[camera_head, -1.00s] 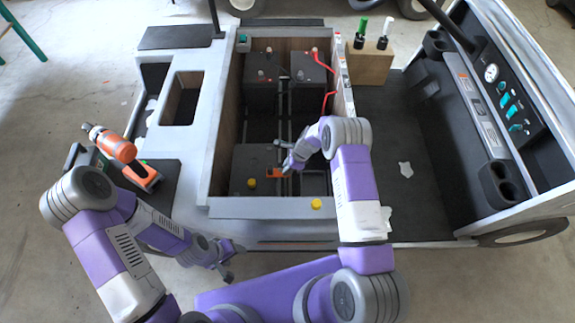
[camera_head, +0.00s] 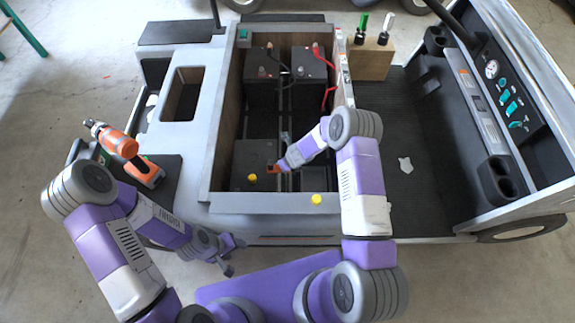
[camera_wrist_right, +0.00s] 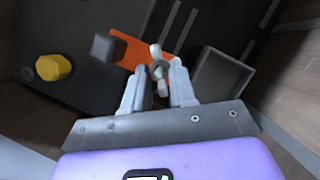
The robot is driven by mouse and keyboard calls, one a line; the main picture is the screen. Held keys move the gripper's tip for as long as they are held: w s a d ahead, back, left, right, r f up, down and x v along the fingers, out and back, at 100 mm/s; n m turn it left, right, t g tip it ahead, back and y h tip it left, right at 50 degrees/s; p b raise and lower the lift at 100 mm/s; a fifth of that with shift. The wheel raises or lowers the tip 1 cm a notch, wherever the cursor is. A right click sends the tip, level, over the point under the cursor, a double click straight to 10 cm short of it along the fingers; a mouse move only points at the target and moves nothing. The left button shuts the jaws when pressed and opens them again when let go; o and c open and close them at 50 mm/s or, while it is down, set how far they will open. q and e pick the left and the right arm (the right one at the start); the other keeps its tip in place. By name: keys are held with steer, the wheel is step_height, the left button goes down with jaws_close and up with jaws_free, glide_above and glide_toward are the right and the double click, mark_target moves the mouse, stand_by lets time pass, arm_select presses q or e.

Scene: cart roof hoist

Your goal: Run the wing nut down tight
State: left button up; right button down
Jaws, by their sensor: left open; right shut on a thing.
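The small pale wing nut (camera_wrist_right: 157,72) shows in the right wrist view, standing over an orange bracket (camera_wrist_right: 138,52) beside a dark battery. My right gripper (camera_wrist_right: 157,84) is shut on the wing nut, with a finger on each side of it. In the head view the right gripper is down in the open bay, largely hidden by its own wrist, with the orange bracket (camera_head: 273,168) showing at its left. My left gripper (camera_head: 232,256) is open and empty, low in front of the cart.
The bay's pale front rim (camera_head: 260,203) and wooden side walls enclose the right gripper. Yellow caps (camera_head: 317,199) sit near the front. An orange drill (camera_head: 117,143) lies on the left black pad. Two dark batteries stand at the back of the bay.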

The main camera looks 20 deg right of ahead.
steer(key=m, duration=0.1)
steer(key=m+h+b, duration=0.1)
steer(key=m+b, duration=0.1)
steer(key=shift+w+a+r+m, duration=0.15)
steer(key=shift+w+m, duration=0.1)
steer(key=shift+m, duration=0.15)
steer(key=m+h+b, duration=0.1)
steer(key=m, duration=0.1)
steer(key=shift+a+m+h, duration=0.1)
steer(key=shift+m+h, duration=0.2)
steer(key=shift+m, duration=0.1)
steer(key=m, duration=0.1)
steer(key=m+h, duration=0.1)
steer(key=shift+w+a+r+m, duration=0.1)
steer(key=shift+r+m, duration=0.05)
steer(key=shift+m, duration=0.15)
steer(key=shift+a+m+g+h, duration=0.1)
steer(key=shift+m+g+h, duration=0.25)
steer(key=shift+m, duration=0.8)
steer(key=shift+m+g+h, duration=0.25)
steer(key=shift+m+h, duration=0.1)
steer(key=shift+m, duration=0.8)
steer(key=c, duration=1.1)
jaws_free()
steer(key=shift+o, duration=1)
